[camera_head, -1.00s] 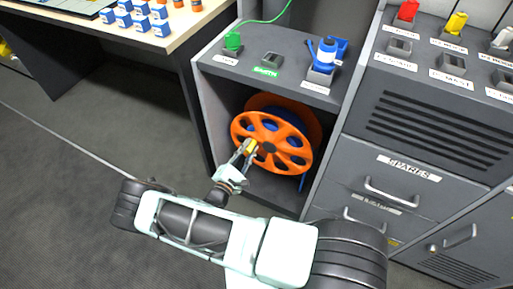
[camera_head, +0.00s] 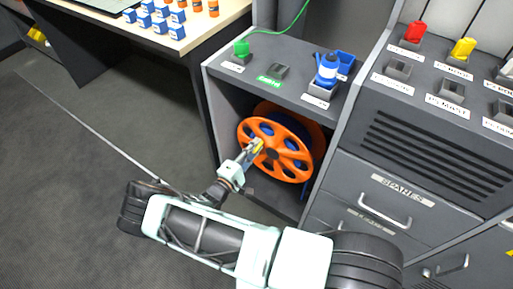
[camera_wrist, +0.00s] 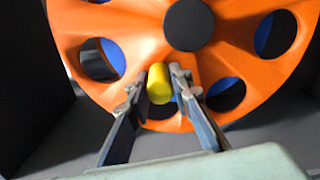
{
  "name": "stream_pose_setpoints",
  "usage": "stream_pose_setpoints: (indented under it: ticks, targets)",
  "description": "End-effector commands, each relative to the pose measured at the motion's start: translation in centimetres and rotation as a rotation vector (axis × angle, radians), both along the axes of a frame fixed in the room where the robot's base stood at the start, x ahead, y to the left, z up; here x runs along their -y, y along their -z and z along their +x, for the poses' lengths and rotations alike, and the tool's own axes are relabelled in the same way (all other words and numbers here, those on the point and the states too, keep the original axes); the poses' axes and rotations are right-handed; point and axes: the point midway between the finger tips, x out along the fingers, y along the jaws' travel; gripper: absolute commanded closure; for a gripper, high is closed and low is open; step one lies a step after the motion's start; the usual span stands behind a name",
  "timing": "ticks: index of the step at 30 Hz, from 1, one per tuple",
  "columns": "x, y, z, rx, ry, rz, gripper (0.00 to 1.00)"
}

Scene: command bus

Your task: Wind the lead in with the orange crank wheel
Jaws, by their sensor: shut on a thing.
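The orange crank wheel (camera_head: 288,165) stands upright on the reel inside the open grey cabinet bay. It fills most of the wrist view (camera_wrist: 120,22), with its dark hub (camera_wrist: 189,25) at the top. My gripper (camera_head: 256,147) reaches in from the lower left. Its fingers (camera_wrist: 160,84) are shut on the yellow handle (camera_wrist: 159,86) of the wheel, which sits below and left of the hub in the wrist view. Blue lead shows through the wheel's holes (camera_wrist: 264,35). Part of the reel behind the wheel is hidden.
Above the bay, the grey cabinet top (camera_head: 290,70) carries a green plug (camera_head: 241,48) with a green cord and a blue plug (camera_head: 327,68). A drawer handle (camera_head: 386,208) juts out at right. A table with small blue boxes (camera_head: 160,25) stands at upper left.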

Motion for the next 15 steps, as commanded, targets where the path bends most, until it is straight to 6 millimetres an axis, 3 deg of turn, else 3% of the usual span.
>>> stream_pose_setpoints:
  ticks: [15]
  targets:
    - [-0.04,-0.62,0.16,0.057,0.0,0.071,1.0]
